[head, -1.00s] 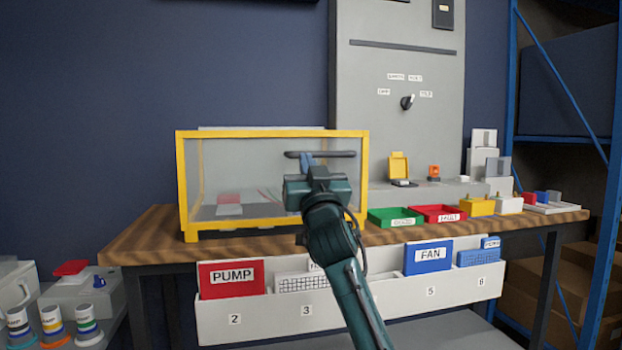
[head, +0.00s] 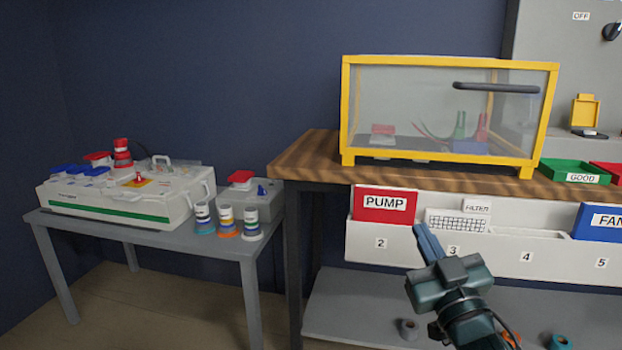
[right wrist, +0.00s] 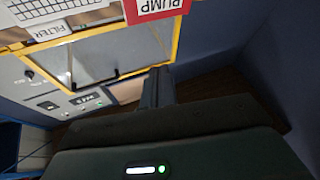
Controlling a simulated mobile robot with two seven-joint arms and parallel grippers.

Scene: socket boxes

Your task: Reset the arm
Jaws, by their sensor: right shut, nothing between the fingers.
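My right gripper (head: 428,242) is dark teal with bluish fingers. It is shut and empty, in front of the white bin rack (head: 400,245) below the wooden bench, near slot 3. In the right wrist view its fingers (right wrist: 158,88) are together with nothing between them. My left gripper is in neither view.
A yellow-framed clear box (head: 450,62) stands on the wooden bench (head: 310,160). Red PUMP (head: 384,204) and blue FAN (head: 598,222) cards sit in the rack. A grey side table (head: 150,230) at left holds a white case (head: 175,205) and several banded cylinders. Floor between is clear.

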